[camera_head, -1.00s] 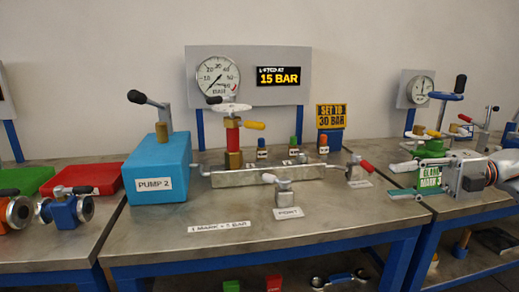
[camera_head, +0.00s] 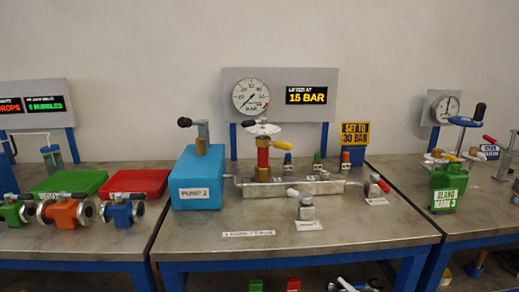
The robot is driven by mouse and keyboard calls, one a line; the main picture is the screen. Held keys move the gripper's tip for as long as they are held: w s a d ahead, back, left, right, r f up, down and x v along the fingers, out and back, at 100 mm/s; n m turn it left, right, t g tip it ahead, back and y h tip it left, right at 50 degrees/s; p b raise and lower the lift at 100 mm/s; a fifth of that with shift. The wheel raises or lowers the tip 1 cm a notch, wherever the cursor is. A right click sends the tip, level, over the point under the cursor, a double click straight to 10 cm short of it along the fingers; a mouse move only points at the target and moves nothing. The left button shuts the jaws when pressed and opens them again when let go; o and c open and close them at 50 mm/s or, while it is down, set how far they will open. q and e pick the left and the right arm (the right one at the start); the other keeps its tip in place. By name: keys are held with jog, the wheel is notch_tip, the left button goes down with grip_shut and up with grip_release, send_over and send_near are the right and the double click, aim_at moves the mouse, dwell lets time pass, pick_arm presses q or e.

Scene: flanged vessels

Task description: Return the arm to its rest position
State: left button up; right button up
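Neither of my grippers can be made out in the head view. A small cut-off shape sits at the right edge, too little of it to identify. In the middle stands a test bench (camera_head: 350,233) with a blue pump box (camera_head: 197,183) marked PUMP 2, a red and brass valve column (camera_head: 263,158) and a steel manifold block (camera_head: 290,189). A round gauge (camera_head: 250,97) and a display reading 15 BAR (camera_head: 307,95) are on the board behind. A green gland body (camera_head: 447,176) stands on the right bench.
The left bench (camera_head: 60,243) holds a green tray (camera_head: 70,184), a red tray (camera_head: 136,182) and green, orange (camera_head: 64,212) and blue (camera_head: 121,210) flanged valves. A yellow SET TO 30 BAR sign (camera_head: 355,134) stands at the back. The middle bench's front is mostly clear.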

pick_arm(q)
jog(key=s+p, duration=0.1)
jog(key=a+p, duration=0.1)
jog(key=s+p, duration=0.1)
jog(key=shift+s+a+f+g+p, duration=0.15)
jog(key=shift+s+f+g+p, duration=0.15)
jog(key=shift+g+p, duration=0.1)
pick_arm(e)
jog(key=s+f+m+g+h, duration=0.3)
jog(key=s+f, duration=0.5)
jog(key=s, duration=0.4)
jog(key=s+f+m+g+h, duration=0.3)
jog(key=s+f+m, duration=0.3)
jog(key=s+f, duration=0.3)
jog(key=s+h, duration=0.1)
jog(key=s, duration=0.2)
jog(key=shift+f+g+h, duration=0.3)
jog(key=shift+a, duration=0.1)
